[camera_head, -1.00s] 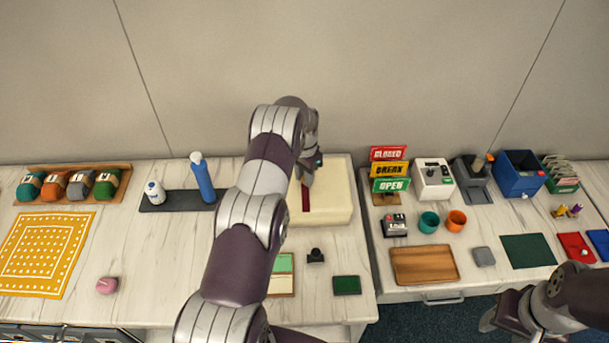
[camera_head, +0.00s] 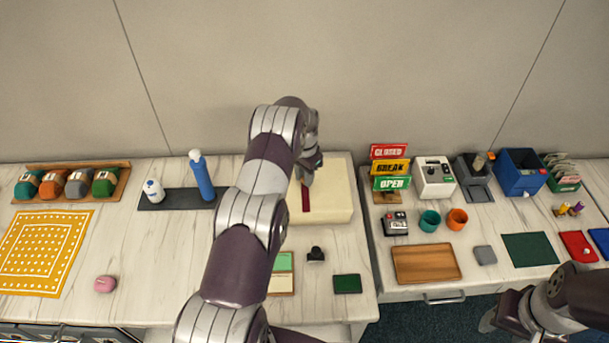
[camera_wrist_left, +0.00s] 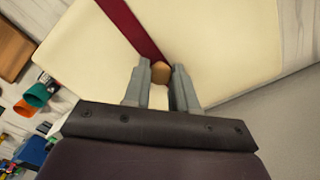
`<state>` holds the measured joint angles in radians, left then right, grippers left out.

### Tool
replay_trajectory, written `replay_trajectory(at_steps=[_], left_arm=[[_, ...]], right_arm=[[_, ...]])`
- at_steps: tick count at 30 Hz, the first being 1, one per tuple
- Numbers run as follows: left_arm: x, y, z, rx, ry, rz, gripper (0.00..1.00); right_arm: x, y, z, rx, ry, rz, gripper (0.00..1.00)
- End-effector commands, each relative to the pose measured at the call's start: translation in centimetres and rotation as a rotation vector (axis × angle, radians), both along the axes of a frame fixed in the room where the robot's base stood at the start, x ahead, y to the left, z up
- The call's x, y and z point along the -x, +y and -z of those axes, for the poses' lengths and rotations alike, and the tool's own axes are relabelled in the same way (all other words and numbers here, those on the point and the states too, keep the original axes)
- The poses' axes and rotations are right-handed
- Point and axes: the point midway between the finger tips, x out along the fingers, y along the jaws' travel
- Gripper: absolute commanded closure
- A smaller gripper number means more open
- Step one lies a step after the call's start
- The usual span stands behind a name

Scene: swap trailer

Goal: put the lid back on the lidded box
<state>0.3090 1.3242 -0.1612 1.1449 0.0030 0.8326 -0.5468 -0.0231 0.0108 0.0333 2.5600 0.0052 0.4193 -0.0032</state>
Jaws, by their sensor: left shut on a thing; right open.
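The cream lidded box (camera_head: 335,200) with a dark red stripe stands at the back of the left table, near the wall. Its pale lid (camera_wrist_left: 215,40) fills much of the left wrist view, with the red stripe running to a small tan knob (camera_wrist_left: 161,72). My left gripper (camera_head: 307,180) is over the box, its fingers shut on the knob. My arm hides the box's left part, and I cannot tell whether the lid is fully seated. My right gripper (camera_head: 492,318) is open and empty at the lower right, in front of the right table.
A blue bottle (camera_head: 202,178) and a white bottle (camera_head: 153,191) stand on a dark mat left of my arm. A black stamp-like object (camera_head: 316,254) and a green pad (camera_head: 347,284) lie in front of the box. Signs (camera_head: 390,168) stand to its right, across a gap between tables.

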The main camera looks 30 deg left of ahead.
Motion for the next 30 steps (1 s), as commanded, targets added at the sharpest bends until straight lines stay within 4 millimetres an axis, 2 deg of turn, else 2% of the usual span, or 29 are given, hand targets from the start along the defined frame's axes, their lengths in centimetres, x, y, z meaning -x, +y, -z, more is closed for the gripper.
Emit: replay_trajectory(at_steps=[27,28,30], left_arm=[[-0.03,0.01,-0.04,-0.001,-0.001,0.000,1.00],[-0.03,0.01,-0.04,-0.001,-0.001,0.000,0.71],[-0.03,0.00,-0.04,-0.001,-0.001,0.000,0.48]], right_arm=[[0.00,0.00,0.45,0.000,0.000,0.000,0.48],[0.00,0.00,0.45,0.000,0.000,0.000,0.48],[0.00,0.00,0.45,0.000,0.000,0.000,0.48]])
